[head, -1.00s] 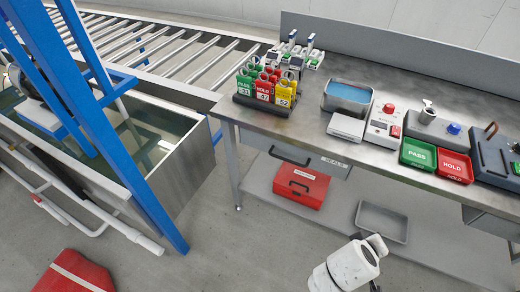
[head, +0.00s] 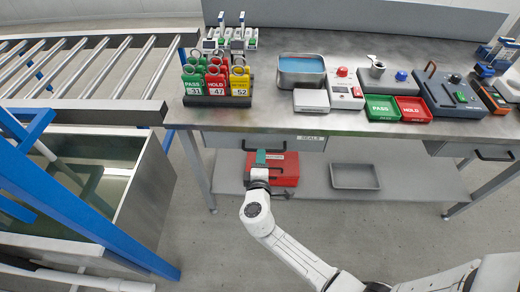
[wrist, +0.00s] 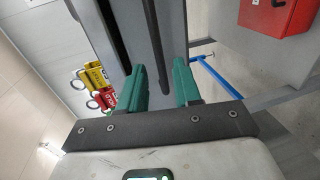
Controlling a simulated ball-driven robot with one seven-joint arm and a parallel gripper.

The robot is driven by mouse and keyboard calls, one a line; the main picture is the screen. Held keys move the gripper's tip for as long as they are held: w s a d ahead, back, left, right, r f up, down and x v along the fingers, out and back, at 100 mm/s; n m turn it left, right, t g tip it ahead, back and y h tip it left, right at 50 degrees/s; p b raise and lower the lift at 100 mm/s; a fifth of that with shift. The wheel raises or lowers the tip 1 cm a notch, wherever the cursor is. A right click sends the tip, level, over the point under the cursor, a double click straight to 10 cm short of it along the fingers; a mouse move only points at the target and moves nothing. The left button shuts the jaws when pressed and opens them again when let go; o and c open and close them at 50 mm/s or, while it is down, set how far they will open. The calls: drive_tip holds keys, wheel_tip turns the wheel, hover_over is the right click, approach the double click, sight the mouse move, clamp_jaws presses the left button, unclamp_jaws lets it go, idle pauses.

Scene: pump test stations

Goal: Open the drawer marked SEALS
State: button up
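The grey drawer (head: 228,141) marked SEALS is under the left part of the bench top and looks closed. Its label (head: 309,138) sits at the front's right end. My gripper (head: 262,157) is in front of the drawer, by its dark handle, and hides part of it. In the wrist view my gripper (wrist: 160,84) has its two green fingers apart. The dark handle bar (wrist: 155,45) runs between the fingertips in that view, with a gap on each side. The grey drawer front also shows there (wrist: 132,25).
A red case (head: 285,178) and a grey tray (head: 355,177) lie on the lower shelf. A rack of tags (head: 215,101) stands on the bench above. A blue frame (head: 80,215) and a water tank (head: 150,185) are at the left. A second drawer (head: 445,149) is at the right.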

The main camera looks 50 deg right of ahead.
drive_tip(key=shift+x, duration=2.65)
drive_tip(key=shift+s, duration=0.1)
drive_tip(key=shift+c, duration=0.3)
clamp_jaws()
